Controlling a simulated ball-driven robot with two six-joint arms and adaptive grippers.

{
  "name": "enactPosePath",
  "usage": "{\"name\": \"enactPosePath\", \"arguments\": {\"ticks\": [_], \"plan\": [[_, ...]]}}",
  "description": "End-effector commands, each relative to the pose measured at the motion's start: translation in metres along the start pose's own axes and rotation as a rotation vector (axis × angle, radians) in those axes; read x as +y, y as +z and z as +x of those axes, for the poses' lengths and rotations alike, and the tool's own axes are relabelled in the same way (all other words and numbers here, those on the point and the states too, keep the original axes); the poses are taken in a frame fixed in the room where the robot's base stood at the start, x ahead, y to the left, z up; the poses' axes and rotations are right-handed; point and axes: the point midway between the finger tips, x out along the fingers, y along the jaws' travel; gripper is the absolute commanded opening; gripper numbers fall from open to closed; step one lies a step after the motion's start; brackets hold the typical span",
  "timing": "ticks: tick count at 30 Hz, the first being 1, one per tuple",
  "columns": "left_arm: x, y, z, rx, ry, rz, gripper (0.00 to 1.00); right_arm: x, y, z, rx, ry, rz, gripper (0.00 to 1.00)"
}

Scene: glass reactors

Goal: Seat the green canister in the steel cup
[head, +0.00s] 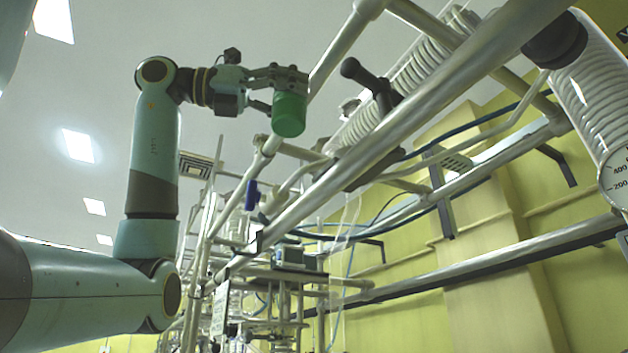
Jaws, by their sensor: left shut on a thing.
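The green canister (289,115) is a small plain cylinder in the upper middle of the head view. My left gripper (285,88) is shut on it, with the fingers around its upper part. The canister hangs below the fingers, nearly upright with a slight tilt, against the pale ceiling and close to a metal rail in the picture. The steel cup is not in view. My right gripper is not in view.
Thick metal rails (400,118) run diagonally across the middle and right. Coiled glass reactors (598,92) hang at the right. A lower frame with tubing (285,285) stands at bottom middle, before a yellow wall (480,290).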

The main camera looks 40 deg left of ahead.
Motion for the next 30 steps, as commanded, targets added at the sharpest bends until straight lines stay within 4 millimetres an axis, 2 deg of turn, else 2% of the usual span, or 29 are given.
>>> {"name": "enactPosePath", "arguments": {"ticks": [11, 21, 28, 30], "plan": [[0.010, -0.003, 0.030, 0.000, -0.003, -0.002, 0.12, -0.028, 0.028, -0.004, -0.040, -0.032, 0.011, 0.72], [0.021, -0.005, 0.062, 0.001, -0.002, -0.002, 0.12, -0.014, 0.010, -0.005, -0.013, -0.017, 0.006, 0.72], [0.029, -0.004, 0.083, 0.001, -0.001, -0.001, 0.12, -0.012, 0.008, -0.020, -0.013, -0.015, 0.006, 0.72], [0.031, -0.006, 0.090, 0.000, -0.002, -0.001, 0.12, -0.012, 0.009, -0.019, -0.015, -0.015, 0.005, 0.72]]}}
